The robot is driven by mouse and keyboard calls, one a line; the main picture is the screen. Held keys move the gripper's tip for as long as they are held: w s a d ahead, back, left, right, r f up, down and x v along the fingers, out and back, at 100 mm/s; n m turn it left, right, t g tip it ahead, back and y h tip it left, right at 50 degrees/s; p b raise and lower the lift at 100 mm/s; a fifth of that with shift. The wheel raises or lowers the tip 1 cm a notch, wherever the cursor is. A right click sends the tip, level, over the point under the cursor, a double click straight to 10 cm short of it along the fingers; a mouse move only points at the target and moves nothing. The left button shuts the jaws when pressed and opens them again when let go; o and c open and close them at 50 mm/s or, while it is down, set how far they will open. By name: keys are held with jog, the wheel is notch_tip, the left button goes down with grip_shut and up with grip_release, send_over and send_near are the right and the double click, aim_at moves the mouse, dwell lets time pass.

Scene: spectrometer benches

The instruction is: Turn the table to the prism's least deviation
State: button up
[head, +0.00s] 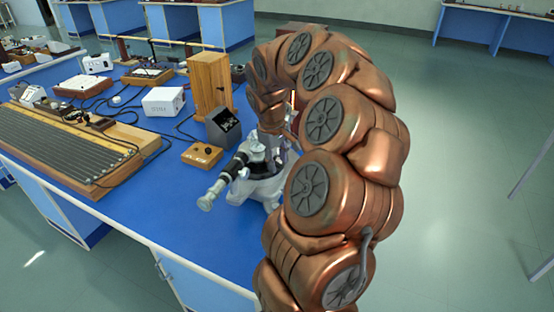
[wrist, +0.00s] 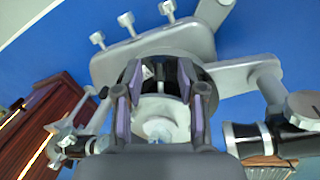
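The spectrometer (head: 262,185) stands on the blue bench, partly hidden behind my copper arm. Its telescope-like tube (head: 222,184) points to the lower left. In the wrist view, the round pale table (wrist: 163,106) lies between the two fingers of my gripper (wrist: 160,76), which is open. The fingers stand on either side of the table; whether they touch it I cannot tell. A small pale-blue patch (wrist: 157,139) shows near the table's lower part, possibly the prism, but it is too unclear to be sure. Dark tubes lie left (wrist: 90,147) and right (wrist: 244,138).
A grey base with several knobs (wrist: 195,38) lies beyond the fingers. A dark red-brown box (wrist: 50,115) is at the left. On the bench stand a tall wooden box (head: 209,82), a small dark meter (head: 223,128) and a white box (head: 163,101). Bench front is clear.

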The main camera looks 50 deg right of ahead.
grip_shut()
dwell(0.5)
